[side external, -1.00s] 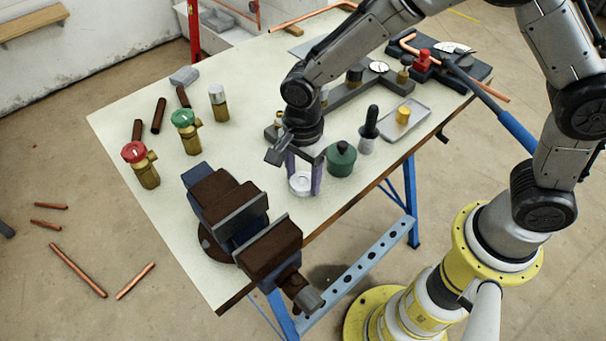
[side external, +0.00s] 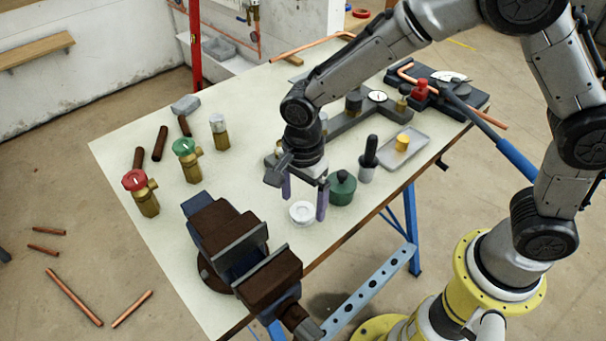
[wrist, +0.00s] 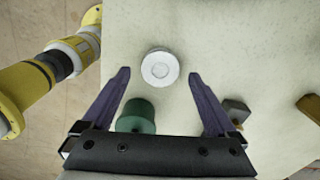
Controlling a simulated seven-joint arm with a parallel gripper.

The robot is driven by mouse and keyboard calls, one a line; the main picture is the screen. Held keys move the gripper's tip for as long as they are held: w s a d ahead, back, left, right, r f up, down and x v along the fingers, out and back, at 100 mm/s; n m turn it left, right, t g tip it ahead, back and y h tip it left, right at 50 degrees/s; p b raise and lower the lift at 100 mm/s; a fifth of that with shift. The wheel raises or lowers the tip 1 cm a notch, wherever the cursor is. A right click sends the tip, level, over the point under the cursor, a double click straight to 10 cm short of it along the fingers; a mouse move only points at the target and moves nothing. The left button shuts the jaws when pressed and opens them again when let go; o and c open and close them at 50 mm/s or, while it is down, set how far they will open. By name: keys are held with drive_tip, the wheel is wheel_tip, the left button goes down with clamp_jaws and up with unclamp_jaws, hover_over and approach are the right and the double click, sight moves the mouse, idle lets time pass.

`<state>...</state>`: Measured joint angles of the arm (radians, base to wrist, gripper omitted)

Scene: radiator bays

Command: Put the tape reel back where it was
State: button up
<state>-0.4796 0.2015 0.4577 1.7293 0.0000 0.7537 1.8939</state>
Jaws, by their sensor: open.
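The tape reel (side external: 302,213), a small white disc with a raised round centre, lies flat on the pale bench top near the front edge, right of the vise. It also shows in the wrist view (wrist: 160,69), beyond the fingertips and roughly midway between their lines. My gripper (side external: 303,204) is open and empty, with its two purple fingers apart above and behind the reel. In the wrist view my gripper (wrist: 164,72) has nothing between its fingertips. A green round pot (side external: 342,187) stands just right of the fingers.
The dark vise (side external: 240,245) is close on the left. A dark-topped grey bottle (side external: 368,158) and a grey tray (side external: 405,147) with a yellow cylinder are at right. Brass valves with red (side external: 135,180) and green (side external: 184,147) handwheels stand at left. Bench between valves and gripper is clear.

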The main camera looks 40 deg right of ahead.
sight(303, 210)
wheel_tip(303, 210, up, 10)
drive_tip(key=s+d+r+n+t, duration=0.3)
drive_tip(key=s+d+r+n, duration=0.45)
drive_tip(key=d, duration=0.35)
drive_tip(key=s+d+n+t, duration=0.2)
drive_tip(key=s+d+n, duration=0.5)
drive_tip(key=s, duration=0.4)
drive_tip(key=shift+n+t, duration=0.3)
drive_tip(key=shift+n, duration=0.55)
